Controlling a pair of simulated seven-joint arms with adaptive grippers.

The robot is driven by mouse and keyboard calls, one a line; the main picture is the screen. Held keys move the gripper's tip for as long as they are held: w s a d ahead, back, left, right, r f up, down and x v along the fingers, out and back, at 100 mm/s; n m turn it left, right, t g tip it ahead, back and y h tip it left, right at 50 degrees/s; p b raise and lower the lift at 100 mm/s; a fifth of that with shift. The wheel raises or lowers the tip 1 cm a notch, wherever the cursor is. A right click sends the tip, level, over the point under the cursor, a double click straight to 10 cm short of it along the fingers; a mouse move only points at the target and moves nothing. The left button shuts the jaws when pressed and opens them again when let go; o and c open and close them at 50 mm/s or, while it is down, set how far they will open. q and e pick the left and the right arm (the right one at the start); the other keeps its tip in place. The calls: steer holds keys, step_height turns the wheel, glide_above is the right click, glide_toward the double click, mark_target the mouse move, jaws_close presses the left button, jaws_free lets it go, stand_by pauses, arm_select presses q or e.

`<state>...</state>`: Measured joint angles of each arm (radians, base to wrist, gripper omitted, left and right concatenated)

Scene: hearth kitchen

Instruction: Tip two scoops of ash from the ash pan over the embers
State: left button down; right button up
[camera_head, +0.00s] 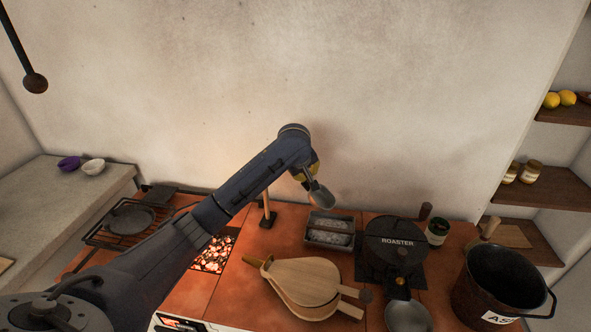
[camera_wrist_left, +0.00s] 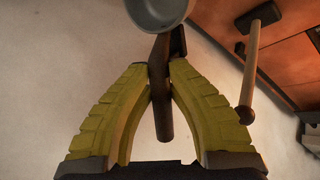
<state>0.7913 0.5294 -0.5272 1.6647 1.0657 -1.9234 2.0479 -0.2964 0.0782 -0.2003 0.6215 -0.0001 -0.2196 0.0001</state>
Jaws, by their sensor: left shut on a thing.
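The ash pan (camera_head: 329,238) is a grey metal tray with pale ash in it, standing on the terracotta hearth. The embers (camera_head: 215,254) glow orange in an opening left of it, partly hidden behind my left arm. My left gripper (camera_head: 307,172) is above and slightly left of the ash pan, shut on the dark handle of a small scoop (camera_head: 320,195). In the left wrist view the yellow fingers (camera_wrist_left: 163,68) close around the handle, and the grey scoop bowl (camera_wrist_left: 158,12) is cut off at the top edge. I cannot tell whether the bowl holds ash. My right gripper is not in view.
A wooden-handled tool (camera_head: 267,206) stands upright between embers and ash pan. Wooden bellows (camera_head: 305,280) lie in front. A black roaster (camera_head: 394,236) and a black bucket (camera_head: 497,285) stand to the right. A grate with a pan (camera_head: 130,220) is left of the embers.

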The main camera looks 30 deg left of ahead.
mark_target(316, 197)
arm_select(q)
steer(key=w+a+f+n+g+y, duration=0.1)
steer(key=w+a+f+n+y, duration=0.1)
steer(key=a+n+y, duration=0.25)
steer(key=shift+d+f, duration=0.8)
steer(key=shift+f, duration=4.25)
steer(key=shift+w+d+f, duration=0.1)
steer(key=shift+w+d, duration=0.1)
steer(key=shift+d, duration=1.25)
steer(key=shift+w+d+f, duration=0.1)
steer(key=shift+w+d, duration=0.05)
steer(key=shift+d, duration=1.25)
steer(key=shift+d, duration=0.1)
steer(key=shift+r, duration=0.1)
steer(key=shift+r+n+h, duration=0.25)
steer(key=shift+r+h, duration=0.65)
steer(key=shift+r, duration=0.8)
steer(key=shift+r+n+h, duration=0.2)
steer(key=shift+r+h, duration=0.65)
steer(key=shift+r, duration=0.85)
steer(key=shift+r+n+h, duration=0.2)
steer(key=shift+r+h, duration=0.5)
steer(key=shift+r, duration=1.35)
steer(key=shift+r+n+h, duration=0.2)
steer(key=shift+r+h, duration=0.5)
steer(key=shift+r, duration=1.3)
